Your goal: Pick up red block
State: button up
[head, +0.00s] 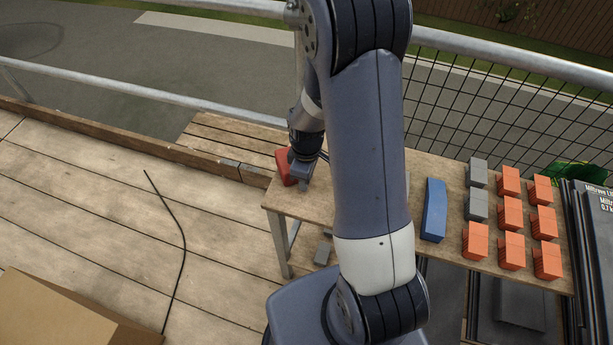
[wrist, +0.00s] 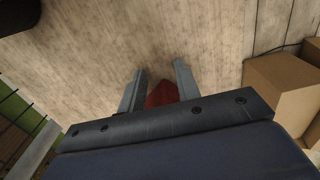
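The red block (head: 284,167) sits at the left end of the wooden table in the head view, partly hidden by my gripper. My gripper (head: 301,172) is low over that end, right beside the block. In the wrist view the two grey fingers of my gripper (wrist: 159,66) stand apart. A part of the red block (wrist: 162,94) shows between them, and the rest is hidden behind the gripper body. The fingers look open, and I cannot tell whether either one touches the block.
The wooden table (head: 456,248) also holds a blue block (head: 434,210), two grey blocks (head: 477,189) and several orange blocks (head: 511,215) to the right. A metal railing (head: 510,62) runs behind. A cardboard box (head: 60,312) is at the lower left.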

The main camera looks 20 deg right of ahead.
jog(key=o, duration=1.5)
